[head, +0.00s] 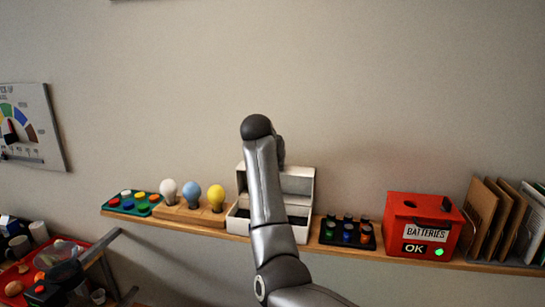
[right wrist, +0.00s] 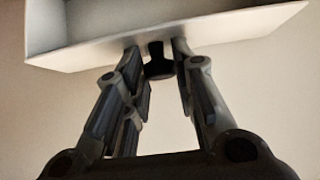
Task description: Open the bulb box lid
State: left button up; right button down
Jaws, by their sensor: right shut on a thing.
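The white bulb box (head: 298,223) stands on the wooden shelf, behind my right arm. Its lid (head: 297,183) is raised at the back and the dark inside shows below it. In the right wrist view the pale lid (right wrist: 100,52) spans the top. My right gripper (right wrist: 156,48) is shut on a small black tab (right wrist: 158,70) at the lid's edge. In the head view my right arm hides the middle of the box and most of the gripper. My left gripper is not in view.
A wooden stand (head: 178,211) with white, blue and yellow bulbs is left of the box. A black tray (head: 328,240) of coloured cells and a red batteries box (head: 397,212) stand to the right. The wall is close behind. A red tray (head: 84,259) is lower left.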

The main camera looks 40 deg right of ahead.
jog(key=shift+d+r, duration=0.25)
jog(key=shift+r, duration=0.4)
jog(key=c, duration=1.5)
grip_release()
jog(key=shift+w, duration=0.1)
jog(key=shift+o, duration=1.3)
jog(key=shift+w+d+f, duration=0.15)
jog(key=shift+d+f, duration=0.05)
jog(key=shift+f, duration=0.1)
jog(key=shift+o, duration=0.3)
jog(key=shift+w+d+f, duration=0.15)
jog(key=shift+f, duration=0.15)
jog(key=shift+s+a+r, duration=0.3)
jog(key=shift+a, duration=0.2)
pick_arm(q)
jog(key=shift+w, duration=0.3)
pick_arm(e)
jog(key=v, duration=1)
jog(key=shift+s+a+r, duration=0.2)
jog(key=shift+s+r, duration=0.05)
jog(key=shift+s, duration=0.05)
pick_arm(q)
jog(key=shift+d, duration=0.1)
